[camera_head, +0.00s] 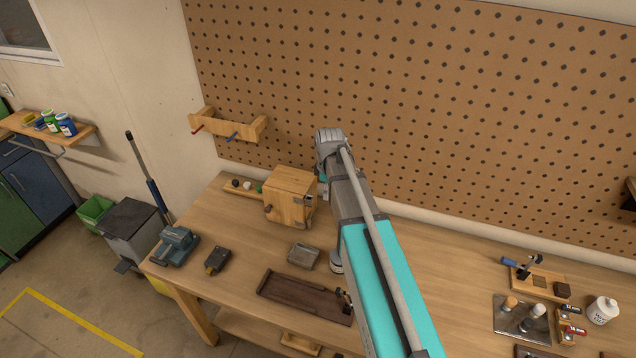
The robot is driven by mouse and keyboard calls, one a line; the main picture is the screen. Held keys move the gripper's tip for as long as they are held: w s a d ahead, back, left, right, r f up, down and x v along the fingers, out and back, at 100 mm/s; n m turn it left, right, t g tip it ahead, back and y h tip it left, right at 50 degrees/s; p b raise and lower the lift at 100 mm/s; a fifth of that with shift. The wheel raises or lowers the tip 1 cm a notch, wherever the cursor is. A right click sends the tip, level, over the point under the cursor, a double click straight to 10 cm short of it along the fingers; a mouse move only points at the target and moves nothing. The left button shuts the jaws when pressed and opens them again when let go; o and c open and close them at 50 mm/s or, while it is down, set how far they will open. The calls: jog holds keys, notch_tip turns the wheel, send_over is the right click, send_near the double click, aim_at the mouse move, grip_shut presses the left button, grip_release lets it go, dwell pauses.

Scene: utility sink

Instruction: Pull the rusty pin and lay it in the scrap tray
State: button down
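A wooden box (290,196) stands at the back left of the bench. It has metal fittings (298,201) and a dark knob on its front. I cannot make out a rusty pin there; it is too small or hidden. A small grey metal tray (303,256), perhaps the scrap tray, lies in front of the box and looks empty. My teal and grey arm crosses the middle and hides part of the bench. A grey rounded wrist part shows at its left edge. My gripper is mostly hidden behind the arm, and its fingers cannot be made out.
A dark brown tray (290,292) lies at the front edge, with a small black item at its right end. A vise (175,246) and a dark block (217,261) are at the left.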

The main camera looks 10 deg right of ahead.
jog(key=shift+s+d+r, duration=0.25)
jog(key=shift+s+r, duration=0.1)
jog(key=shift+s, duration=0.4)
dwell(0.4)
notch_tip(320, 180, down, 16)
jog(key=b, duration=1.5)
jog(key=shift+b, duration=0.4)
jog(key=shift+s, duration=0.1)
